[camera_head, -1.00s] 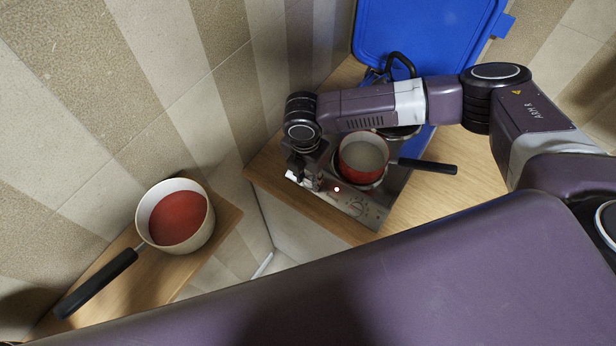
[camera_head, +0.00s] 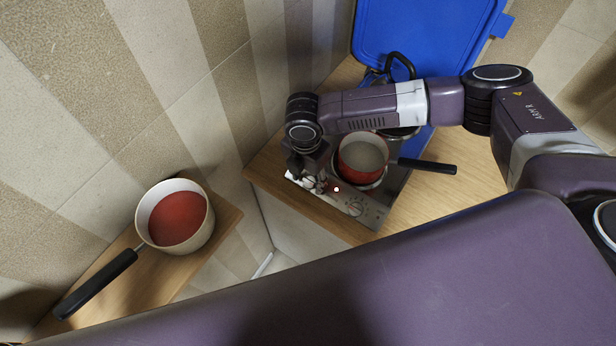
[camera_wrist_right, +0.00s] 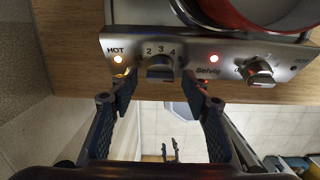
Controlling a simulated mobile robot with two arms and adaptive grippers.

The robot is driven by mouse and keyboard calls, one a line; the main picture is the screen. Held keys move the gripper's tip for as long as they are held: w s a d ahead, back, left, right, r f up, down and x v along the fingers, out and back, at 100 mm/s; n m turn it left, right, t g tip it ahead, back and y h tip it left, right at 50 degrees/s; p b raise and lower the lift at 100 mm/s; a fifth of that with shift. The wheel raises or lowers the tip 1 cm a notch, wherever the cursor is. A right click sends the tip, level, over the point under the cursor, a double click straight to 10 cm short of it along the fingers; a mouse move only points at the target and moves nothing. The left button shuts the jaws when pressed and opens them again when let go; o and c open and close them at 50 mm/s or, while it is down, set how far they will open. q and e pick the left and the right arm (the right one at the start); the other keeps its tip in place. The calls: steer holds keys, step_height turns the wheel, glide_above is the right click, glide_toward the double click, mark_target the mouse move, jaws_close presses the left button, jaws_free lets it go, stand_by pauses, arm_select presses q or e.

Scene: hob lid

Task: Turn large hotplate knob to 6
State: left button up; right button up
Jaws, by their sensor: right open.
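The steel hob front panel (camera_wrist_right: 205,55) carries two knobs. The left knob (camera_wrist_right: 160,69) in the right wrist view has the numbers 2, 3 and 4 above it; its setting is unclear. The other knob (camera_wrist_right: 260,73) is to the right, and it also shows in the head view (camera_head: 355,209). I cannot tell which knob is for the large hotplate. My right gripper (camera_wrist_right: 158,84) is open, with its fingertips on either side of the left knob; contact is unclear. In the head view my right gripper (camera_head: 313,180) covers that knob. My left gripper is out of view.
A red pan (camera_head: 362,155) stands on the hob, its black handle pointing right. A blue lid (camera_head: 425,35) stands behind. A cream pan (camera_head: 205,225) with red contents is on a separate wooden surface at left. A HOT lamp (camera_wrist_right: 117,59) and a red lamp (camera_wrist_right: 214,58) glow.

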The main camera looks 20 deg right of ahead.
mark_target(307, 187)
step_height(307, 187, up, 12)
steer(key=shift+s+a, duration=0.2)
steer(key=shift+a, duration=0.05)
steer(key=shift+f, duration=0.1)
stand_by(0.5)
